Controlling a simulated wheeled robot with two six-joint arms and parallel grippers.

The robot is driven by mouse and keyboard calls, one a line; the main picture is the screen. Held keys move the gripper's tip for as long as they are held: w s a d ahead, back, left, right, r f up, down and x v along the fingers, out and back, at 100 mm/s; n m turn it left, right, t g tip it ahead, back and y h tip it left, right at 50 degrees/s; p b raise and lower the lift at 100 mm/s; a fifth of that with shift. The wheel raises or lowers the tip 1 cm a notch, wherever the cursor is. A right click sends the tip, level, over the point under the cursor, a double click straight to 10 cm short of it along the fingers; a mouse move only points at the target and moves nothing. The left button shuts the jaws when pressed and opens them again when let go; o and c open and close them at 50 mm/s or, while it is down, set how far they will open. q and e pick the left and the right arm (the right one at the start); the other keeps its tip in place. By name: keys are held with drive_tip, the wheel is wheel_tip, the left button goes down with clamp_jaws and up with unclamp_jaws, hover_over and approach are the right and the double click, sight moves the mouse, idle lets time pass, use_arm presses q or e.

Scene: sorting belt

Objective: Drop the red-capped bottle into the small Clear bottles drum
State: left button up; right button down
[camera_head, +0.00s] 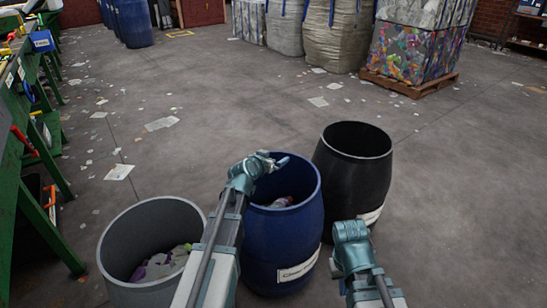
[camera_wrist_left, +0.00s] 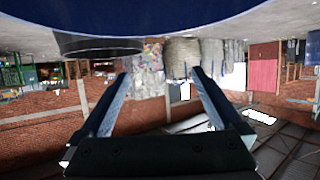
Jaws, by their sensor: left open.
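The blue drum (camera_head: 312,225) stands in the front middle, with a white label that seems to begin with "Clear". A whitish item with some pink or red (camera_head: 282,202) lies inside it; I cannot tell whether it is the red-capped bottle. My left gripper (camera_head: 268,160) is over the blue drum's far left rim. In the left wrist view the left gripper (camera_wrist_left: 160,75) has its fingers apart with nothing between them, and the blue drum (camera_wrist_left: 150,12) fills the top edge. My right gripper (camera_head: 350,234) is right of the blue drum; its fingers are not clear.
A grey drum (camera_head: 108,235) with light and purple items inside stands at left. A black drum (camera_head: 345,190) stands behind right, close to the blue one. A green workbench (camera_head: 28,165) runs along the left. Open floor with scattered paper lies beyond.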

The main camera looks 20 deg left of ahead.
use_arm(q)
drive_tip(key=p+v, duration=0.4)
drive_tip(key=v, duration=0.9)
drive_tip(key=shift+s+p, duration=0.2)
drive_tip(key=shift+p, duration=0.2)
use_arm(e)
wheel_tip(320, 180, up, 5)
drive_tip(key=shift+a+r, duration=0.1)
